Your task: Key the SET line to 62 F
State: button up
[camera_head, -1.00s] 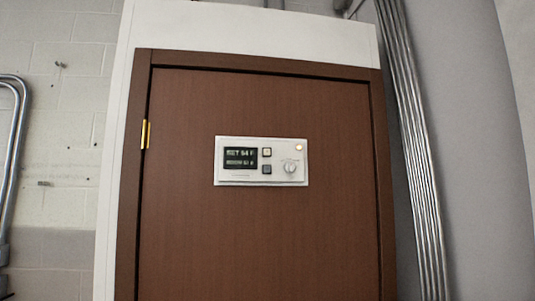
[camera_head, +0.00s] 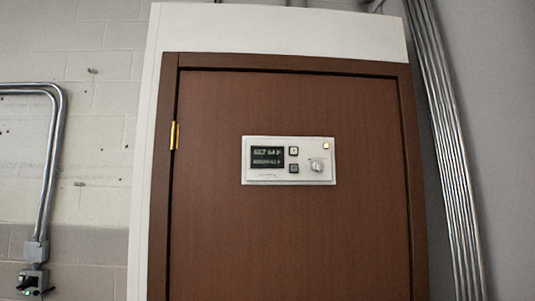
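A white thermostat panel (camera_head: 262,177) is fixed on the brown door. Its dark display (camera_head: 269,159) has a top line that appears to read SET 64 F; the lower line is too blurred to read surely. Two small square buttons sit right of the display, an upper one (camera_head: 293,151) and a darker lower one (camera_head: 294,169). A round knob (camera_head: 317,165) is at the panel's right, with a small yellowish light (camera_head: 326,146) above it. My gripper is not in view.
The brown door (camera_head: 290,245) has a brass hinge (camera_head: 174,136) on its left and a white surround. Metal conduits (camera_head: 450,150) run down at right. At left, a bent conduit (camera_head: 57,140) leads to a grey box (camera_head: 35,280) on the block wall.

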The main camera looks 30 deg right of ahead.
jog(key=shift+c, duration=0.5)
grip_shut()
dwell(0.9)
